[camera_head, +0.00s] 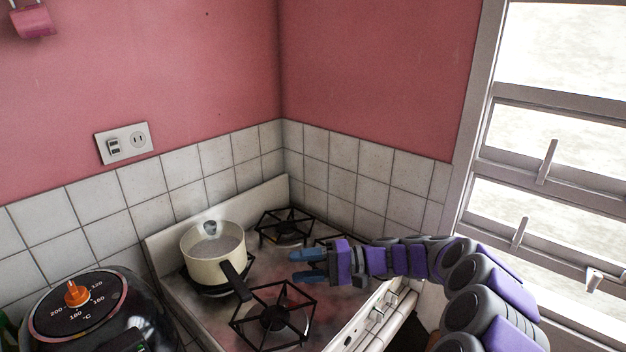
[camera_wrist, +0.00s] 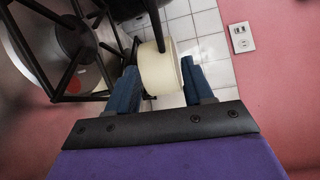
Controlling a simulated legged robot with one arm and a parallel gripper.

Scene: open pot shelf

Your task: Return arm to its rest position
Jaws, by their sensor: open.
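My gripper (camera_head: 300,266) is at the end of my purple and grey arm, which reaches in from the lower right over the stove. Its two blue fingers are apart, with nothing held between them. In the wrist view my gripper (camera_wrist: 158,88) shows the same open fingers, with the cream pot (camera_wrist: 160,72) seen beyond the gap. In the head view the cream pot (camera_head: 206,270) stands upright on a left burner, under a glass lid with a knob. Its dark handle points toward the lower right, left of my gripper and apart from it.
The stove (camera_head: 188,316) has black burner grates, with a bare front grate (camera_head: 275,318) below my gripper. A black appliance with an orange knob (camera_head: 77,293) stands at the lower left. A window (camera_head: 555,130) is at the right, near my arm. Tiled walls close the back.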

